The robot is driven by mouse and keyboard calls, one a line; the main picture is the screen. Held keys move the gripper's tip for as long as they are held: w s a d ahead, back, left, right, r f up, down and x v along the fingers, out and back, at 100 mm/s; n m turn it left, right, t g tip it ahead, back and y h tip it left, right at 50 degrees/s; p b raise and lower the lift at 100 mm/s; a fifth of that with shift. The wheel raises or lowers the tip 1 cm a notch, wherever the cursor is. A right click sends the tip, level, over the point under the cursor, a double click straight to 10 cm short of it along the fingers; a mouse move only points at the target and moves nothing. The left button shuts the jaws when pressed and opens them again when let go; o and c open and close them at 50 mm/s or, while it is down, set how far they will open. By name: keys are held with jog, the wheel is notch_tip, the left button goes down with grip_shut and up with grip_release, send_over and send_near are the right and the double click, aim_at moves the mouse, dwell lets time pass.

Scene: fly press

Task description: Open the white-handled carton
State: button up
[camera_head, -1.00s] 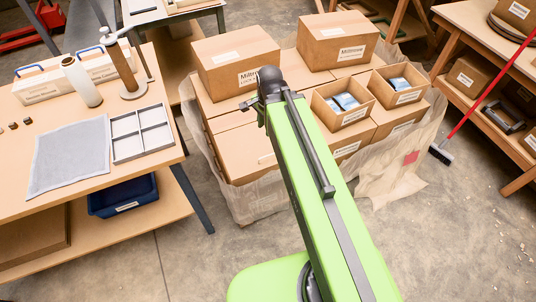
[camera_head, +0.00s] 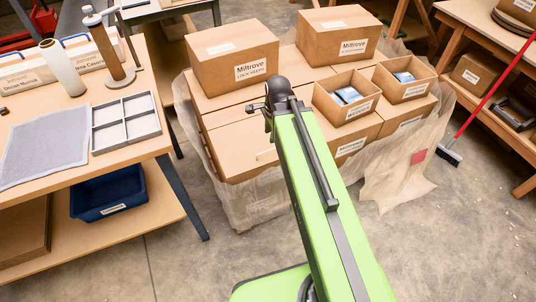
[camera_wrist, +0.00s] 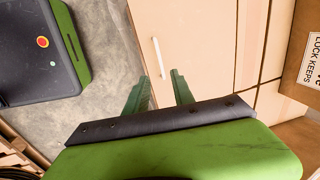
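The carton with the white handle (camera_wrist: 158,57) is a brown box face (camera_wrist: 185,35) filling the middle of the wrist view. In the head view it is the front left carton (camera_head: 238,150) of the stack, with its small white handle (camera_head: 265,154) left of my arm. My gripper (camera_wrist: 160,90) has two green fingers spread apart, with nothing between them. The handle lies just beyond the fingertips, between their lines, and does not appear touched. In the head view the fingers are hidden by my wrist. The carton's panel looks shut.
Two closed cartons (camera_head: 234,58) (camera_head: 338,36) stand on the stack. Two open boxes (camera_head: 346,97) (camera_head: 405,78) hold blue-and-white packs. Wrinkled wrapping (camera_head: 400,165) surrounds the stack's base. A workbench (camera_head: 60,205) is at left, a broom (camera_head: 451,157) at right. Bare floor lies between bench and stack.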

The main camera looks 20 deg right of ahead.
jog(key=b, duration=0.9)
send_over(269, 157)
notch_tip(269, 157, down, 11)
jog(key=shift+w+a+r, duration=0.1)
jog(key=shift+w, duration=0.05)
jog(key=shift+r, duration=0.1)
grip_shut()
dwell(0.3)
